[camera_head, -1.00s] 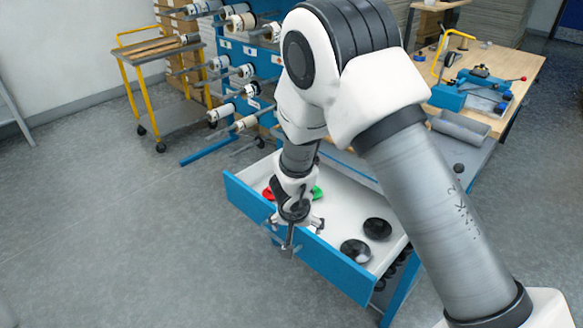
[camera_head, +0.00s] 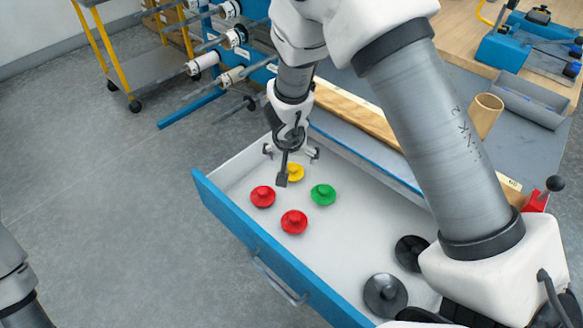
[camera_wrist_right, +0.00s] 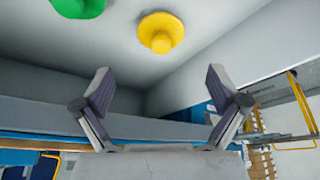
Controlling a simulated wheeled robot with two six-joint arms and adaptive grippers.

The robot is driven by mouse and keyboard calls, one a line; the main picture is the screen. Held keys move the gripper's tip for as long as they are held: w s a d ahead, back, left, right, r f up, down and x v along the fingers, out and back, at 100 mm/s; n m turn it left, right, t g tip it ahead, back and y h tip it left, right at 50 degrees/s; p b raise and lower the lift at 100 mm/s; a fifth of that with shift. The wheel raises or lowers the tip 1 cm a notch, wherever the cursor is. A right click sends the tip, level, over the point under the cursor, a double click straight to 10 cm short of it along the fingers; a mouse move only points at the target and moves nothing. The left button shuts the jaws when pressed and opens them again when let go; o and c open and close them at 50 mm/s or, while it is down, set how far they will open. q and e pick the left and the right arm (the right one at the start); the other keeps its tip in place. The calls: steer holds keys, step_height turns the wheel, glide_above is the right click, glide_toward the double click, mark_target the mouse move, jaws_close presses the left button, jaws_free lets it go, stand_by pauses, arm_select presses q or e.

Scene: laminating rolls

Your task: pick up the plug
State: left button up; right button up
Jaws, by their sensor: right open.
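Several coloured plugs lie in an open white drawer (camera_head: 345,232) with a blue front. A yellow plug (camera_head: 295,172) is at its far left end, with a green plug (camera_head: 323,194) and two red plugs, one left (camera_head: 262,196) and one nearer (camera_head: 293,221). My right gripper (camera_head: 290,156) is above the far left end, close to the yellow plug and partly covering it. In the right wrist view the fingers (camera_wrist_right: 160,84) are spread and empty; the yellow plug (camera_wrist_right: 160,32) shows beyond them, the green plug (camera_wrist_right: 78,6) at the top edge. My left gripper is out of view.
Two black discs, one farther (camera_head: 410,252) and one nearer (camera_head: 385,295), lie at the drawer's right end. The drawer walls surround the plugs. A workbench (camera_head: 535,150) with a cardboard tube (camera_head: 486,115) stands behind; a roll rack (camera_head: 225,65) is at back left.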

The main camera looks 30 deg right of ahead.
mark_target(292, 167)
steer(key=b+x, duration=0.1)
steer(key=x, duration=0.2)
steer(key=shift+w+f, duration=0.1)
steer(key=shift+f, duration=0.1)
steer(key=b+x, duration=0.4)
steer(key=shift+f, duration=0.5)
steer(key=shift+r, duration=0.15)
steer(key=shift+c, duration=1.3)
steer(key=c, duration=0.8)
